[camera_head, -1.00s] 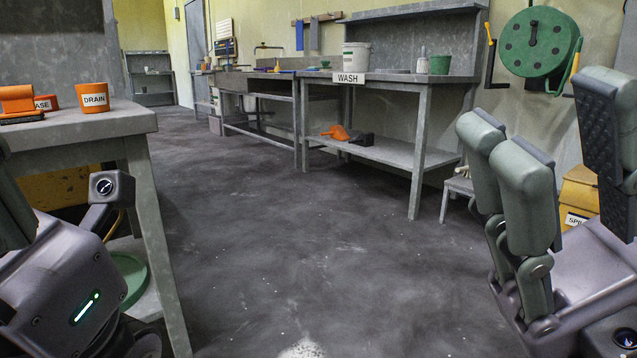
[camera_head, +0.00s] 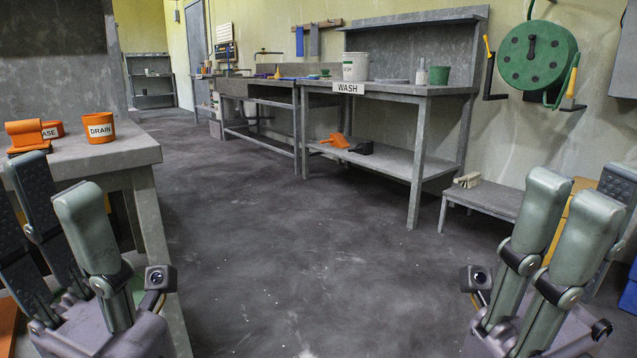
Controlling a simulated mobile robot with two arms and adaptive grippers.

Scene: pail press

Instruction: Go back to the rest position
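My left gripper (camera_head: 52,190) is at the lower left, in front of the near grey bench. Its fingers stand upright and spread, with nothing seen between them. My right gripper (camera_head: 592,190) is at the lower right, with its fingers upright and apart. I see nothing held in it. Its fingers hide part of a yellow thing behind them. Both grippers are clear of the bench tops in the picture.
The near bench (camera_head: 138,155) at left holds an orange DRAIN pot (camera_head: 99,133). The WASH bench (camera_head: 425,90) bears a white pail (camera_head: 356,67). A low stool (camera_head: 490,199) stands right, under a green hose reel (camera_head: 538,55). The middle floor is clear.

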